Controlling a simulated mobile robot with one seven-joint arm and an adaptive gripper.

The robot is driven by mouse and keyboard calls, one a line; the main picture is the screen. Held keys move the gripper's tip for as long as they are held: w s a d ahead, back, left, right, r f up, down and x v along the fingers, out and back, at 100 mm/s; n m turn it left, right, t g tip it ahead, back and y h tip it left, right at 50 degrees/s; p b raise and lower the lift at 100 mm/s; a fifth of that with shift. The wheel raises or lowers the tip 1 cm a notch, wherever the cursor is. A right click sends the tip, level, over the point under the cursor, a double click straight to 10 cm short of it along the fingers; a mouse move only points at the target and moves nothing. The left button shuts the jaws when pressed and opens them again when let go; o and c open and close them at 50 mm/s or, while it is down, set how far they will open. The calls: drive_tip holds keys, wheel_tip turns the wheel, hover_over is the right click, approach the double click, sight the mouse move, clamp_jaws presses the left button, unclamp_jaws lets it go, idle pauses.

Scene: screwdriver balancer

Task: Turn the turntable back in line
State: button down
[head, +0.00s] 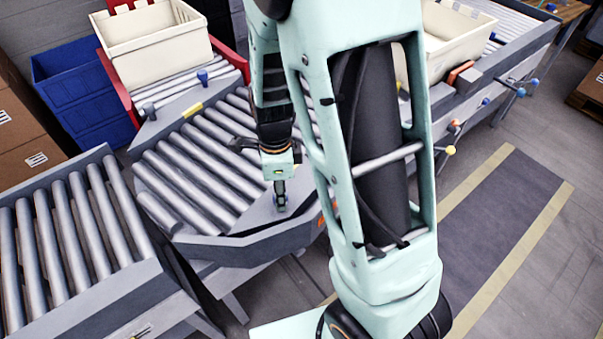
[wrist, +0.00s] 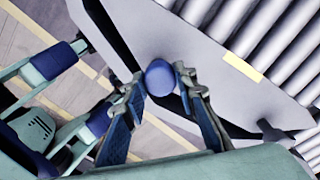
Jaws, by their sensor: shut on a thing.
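The turntable (head: 205,226) is a grey, many-sided roller deck in the middle of the head view. Its rollers lie at an angle to those of the left conveyor. A yellow mark (head: 192,110) is on its far rim; a yellow mark (wrist: 243,67) also shows on the rim in the wrist view. My gripper (head: 281,196) is low at the turntable's near right corner. In the wrist view my gripper (wrist: 160,88) has its two fingers on either side of a round blue knob (wrist: 160,77), shut on it. The knob's lower part is hidden.
A roller conveyor (head: 85,255) stands at the left front, beside a gap. A cream crate (head: 155,45) sits on the far conveyor with red side rails. Another cream crate (head: 450,35) stands on the right conveyor. Blue bins (head: 85,90) are at the back left.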

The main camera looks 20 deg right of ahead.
drive_tip(key=a+m+p, duration=0.1)
drive_tip(key=a, duration=0.1)
drive_tip(key=a+p, duration=0.1)
drive_tip(key=a, duration=0.1)
drive_tip(key=a+m+p, duration=0.1)
drive_tip(key=a, duration=0.2)
drive_tip(key=shift+s+r+m, duration=0.1)
drive_tip(key=shift+s+m, duration=0.2)
drive_tip(key=shift+s, duration=0.1)
drive_tip(key=shift+a+m, duration=0.3)
drive_tip(key=shift+a, duration=0.3)
drive_tip(key=shift+a, duration=0.1)
drive_tip(key=c, duration=1.5)
unclamp_jaws()
drive_tip(key=shift+a, duration=0.15)
drive_tip(key=shift+c, duration=0.2)
drive_tip(key=shift+w, duration=0.1)
wheel_tip(320, 180, up, 12)
